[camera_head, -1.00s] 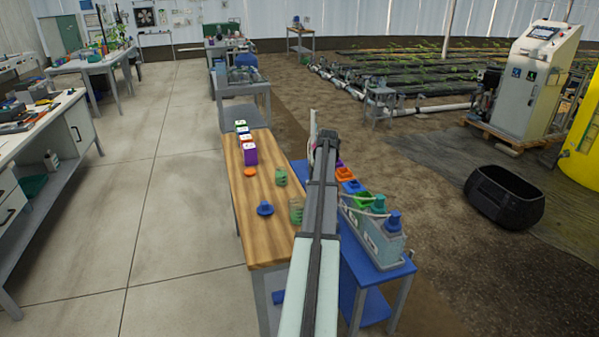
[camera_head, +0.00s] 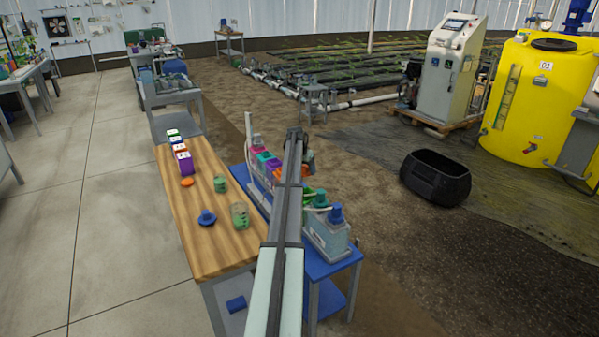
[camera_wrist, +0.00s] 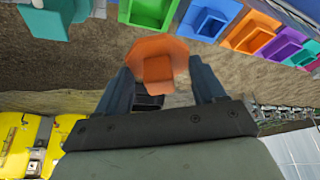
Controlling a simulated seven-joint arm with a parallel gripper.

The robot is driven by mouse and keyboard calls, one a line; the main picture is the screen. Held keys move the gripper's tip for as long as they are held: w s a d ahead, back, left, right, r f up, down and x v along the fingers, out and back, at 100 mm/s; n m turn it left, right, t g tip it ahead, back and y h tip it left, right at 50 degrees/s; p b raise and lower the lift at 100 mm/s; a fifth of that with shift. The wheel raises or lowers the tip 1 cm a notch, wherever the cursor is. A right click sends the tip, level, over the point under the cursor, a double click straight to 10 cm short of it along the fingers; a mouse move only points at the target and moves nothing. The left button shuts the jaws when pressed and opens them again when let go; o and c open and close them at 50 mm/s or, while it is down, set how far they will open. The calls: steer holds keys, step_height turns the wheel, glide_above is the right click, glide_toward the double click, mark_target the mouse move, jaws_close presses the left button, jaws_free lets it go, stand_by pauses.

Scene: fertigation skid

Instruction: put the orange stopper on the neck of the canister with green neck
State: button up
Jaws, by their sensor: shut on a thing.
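My gripper (camera_wrist: 162,82) is shut on an orange stopper (camera_wrist: 158,62), which sits between its two dark fingers in the wrist view. The canister with green neck (camera_wrist: 148,10) is at the top edge of that view, partly cut off, beyond the stopper and apart from it. In the head view its green neck (camera_head: 308,194) shows just right of my arm, in the row on the blue bench. My gripper (camera_head: 307,160) is partly hidden behind my arm there, to the right of the row.
Neighbouring necks are blue (camera_wrist: 208,20), orange (camera_wrist: 250,31) and purple (camera_wrist: 284,44). A teal-topped part (camera_wrist: 55,20) and a blue-topped one (camera_head: 336,214) stand at the near end. The wooden table (camera_head: 205,255) holds a blue stopper (camera_head: 207,217) and jars. A black tub (camera_head: 436,177) stands right.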

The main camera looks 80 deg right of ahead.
steer(key=m, duration=0.1)
steer(key=m+g, duration=0.1)
steer(key=shift+s+d+r+m, duration=0.1)
steer(key=shift+s+m, duration=0.2)
steer(key=m+y, duration=0.1)
steer(key=m, duration=0.2)
steer(key=shift+s+g, duration=0.1)
steer(key=shift+g, duration=0.3)
step_height(320, 180, down, 10)
stand_by(0.6)
steer(key=shift+r, duration=0.1)
steer(key=o, duration=1.1)
steer(key=shift+r, duration=0.1)
steer(key=v, duration=1.3)
steer(key=shift+r, duration=0.35)
